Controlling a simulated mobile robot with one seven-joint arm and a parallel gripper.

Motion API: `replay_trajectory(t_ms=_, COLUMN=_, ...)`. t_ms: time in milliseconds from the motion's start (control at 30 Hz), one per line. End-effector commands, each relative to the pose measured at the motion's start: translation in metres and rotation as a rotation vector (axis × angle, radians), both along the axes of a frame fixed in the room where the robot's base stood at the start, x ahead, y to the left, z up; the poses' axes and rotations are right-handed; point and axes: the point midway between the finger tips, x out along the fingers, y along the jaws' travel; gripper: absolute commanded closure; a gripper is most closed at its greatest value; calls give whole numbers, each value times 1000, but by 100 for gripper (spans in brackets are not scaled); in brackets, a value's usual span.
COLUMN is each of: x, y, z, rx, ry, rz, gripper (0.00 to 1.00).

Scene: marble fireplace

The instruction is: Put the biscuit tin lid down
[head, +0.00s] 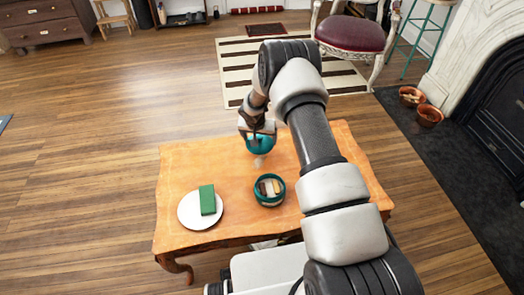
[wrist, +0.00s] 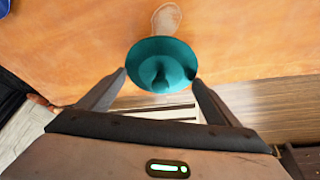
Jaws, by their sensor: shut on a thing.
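The teal biscuit tin lid (head: 261,145) is in my gripper over the far part of the orange wooden table. The wrist view shows the lid (wrist: 160,52) as a round disc with a knob-like middle. My gripper (wrist: 160,76) is shut on it, a finger at each side. I cannot tell whether the lid touches the table. The teal round tin (head: 259,200) stands open on the table, nearer than the lid, with several brown and pale pieces inside.
A white plate (head: 187,214) with a green block (head: 207,199) on it is at the table's near left. A small pale item (head: 258,162) lies just below the lid and shows in the wrist view (wrist: 167,18). The table's left far area (head: 195,160) is bare.

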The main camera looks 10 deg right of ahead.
Motion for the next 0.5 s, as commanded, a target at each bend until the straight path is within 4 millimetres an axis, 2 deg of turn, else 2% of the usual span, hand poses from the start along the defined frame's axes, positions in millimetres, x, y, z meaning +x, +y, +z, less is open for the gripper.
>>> replay_trajectory(t_ms=33, x=-1, y=0, z=-12, rx=1, ry=1, rz=-1, gripper=36)
replay_trajectory(t_ms=267, x=0, y=0, z=-30, rx=1, ry=0, rz=-3, gripper=36)
replay_trajectory(t_ms=500, x=0, y=0, z=-61, rx=1, ry=0, rz=-3, gripper=36)
